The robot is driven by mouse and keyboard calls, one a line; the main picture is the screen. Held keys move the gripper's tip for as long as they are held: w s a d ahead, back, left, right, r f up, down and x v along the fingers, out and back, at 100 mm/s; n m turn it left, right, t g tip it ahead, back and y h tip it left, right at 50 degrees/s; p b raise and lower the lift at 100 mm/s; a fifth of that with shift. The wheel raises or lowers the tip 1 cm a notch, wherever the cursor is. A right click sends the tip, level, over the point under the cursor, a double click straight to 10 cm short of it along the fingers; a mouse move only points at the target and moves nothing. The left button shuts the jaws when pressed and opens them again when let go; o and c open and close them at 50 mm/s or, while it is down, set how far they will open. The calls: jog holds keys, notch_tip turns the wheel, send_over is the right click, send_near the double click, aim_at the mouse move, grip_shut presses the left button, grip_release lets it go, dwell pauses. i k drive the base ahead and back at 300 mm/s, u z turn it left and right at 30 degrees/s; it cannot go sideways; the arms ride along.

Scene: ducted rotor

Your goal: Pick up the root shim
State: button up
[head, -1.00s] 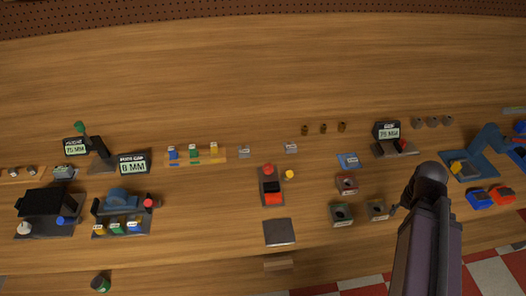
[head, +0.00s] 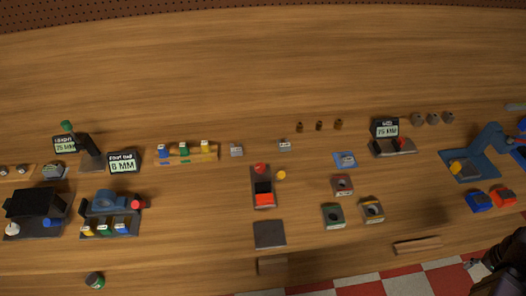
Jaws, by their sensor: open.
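Several small labelled pieces, blue (head: 163,151), green (head: 183,149) and yellow (head: 205,146), stand on a wooden rack (head: 190,157) at the left middle of the bench. Grey labelled pieces (head: 236,150) and (head: 285,145) lie to its right. The labels are too small to read, so I cannot tell which piece is the root shim. My gripper (head: 469,265) shows only in part at the lower right edge, dark and small. It is open, far from these pieces, with nothing seen in it.
A 6 MM display (head: 124,161) stands left of the rack. A blue fixture (head: 107,203) with small coloured pieces is in front of it. A red and black device (head: 263,190), square blocks (head: 334,215) and a blue stand (head: 478,160) are farther right. The back of the bench is clear.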

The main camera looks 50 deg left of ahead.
aim_at(235, 151)
jog(key=z, duration=0.3)
jog(key=k, duration=1.25)
jog(key=u, duration=2.1)
jog(key=i, duration=0.3)
jog(key=z, duration=0.3)
